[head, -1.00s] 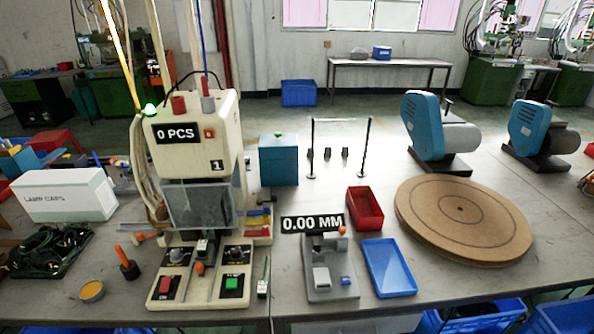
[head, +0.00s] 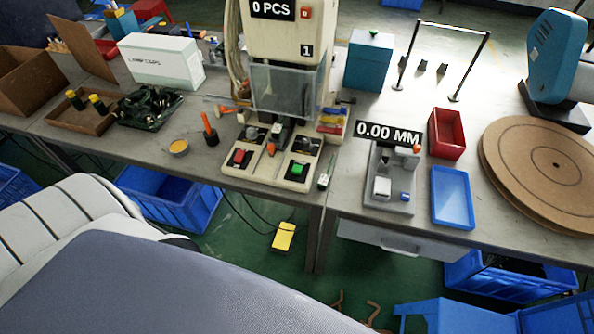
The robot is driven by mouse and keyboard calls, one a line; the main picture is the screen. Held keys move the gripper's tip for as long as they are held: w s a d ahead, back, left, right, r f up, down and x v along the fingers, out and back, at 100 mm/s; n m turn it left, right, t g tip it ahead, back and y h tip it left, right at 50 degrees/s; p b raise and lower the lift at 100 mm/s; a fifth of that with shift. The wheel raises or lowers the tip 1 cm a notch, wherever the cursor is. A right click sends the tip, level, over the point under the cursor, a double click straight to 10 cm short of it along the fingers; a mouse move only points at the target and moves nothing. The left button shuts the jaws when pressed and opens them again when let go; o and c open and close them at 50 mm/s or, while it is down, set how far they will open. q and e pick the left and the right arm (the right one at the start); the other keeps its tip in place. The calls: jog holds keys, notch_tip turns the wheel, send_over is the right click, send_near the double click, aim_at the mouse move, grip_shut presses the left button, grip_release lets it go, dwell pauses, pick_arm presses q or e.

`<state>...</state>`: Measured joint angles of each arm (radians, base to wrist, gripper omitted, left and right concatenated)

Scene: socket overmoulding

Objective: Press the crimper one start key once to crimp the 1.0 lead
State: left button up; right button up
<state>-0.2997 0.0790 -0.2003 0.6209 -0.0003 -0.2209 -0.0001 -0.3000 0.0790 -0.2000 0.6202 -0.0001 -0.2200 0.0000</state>
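The crimper (head: 285,36), marked 1, stands on the table and its counter (head: 273,9) reads 0 PCS. Its base carries a red key (head: 239,157) on the left and a green key (head: 297,170) on the right, both in the open; I cannot read their labels now. A clear guard (head: 285,92) hangs in front of the crimping place. A small lead-like piece (head: 326,172) lies at the base's right edge; I cannot tell if it is the 1.0 lead. Neither of my grippers is in view.
A gauge (head: 388,178) reading 0.00 MM, a red tray (head: 447,134) and a blue tray (head: 453,197) stand right of the crimper. A yellow pedal (head: 284,236) lies on the floor below.

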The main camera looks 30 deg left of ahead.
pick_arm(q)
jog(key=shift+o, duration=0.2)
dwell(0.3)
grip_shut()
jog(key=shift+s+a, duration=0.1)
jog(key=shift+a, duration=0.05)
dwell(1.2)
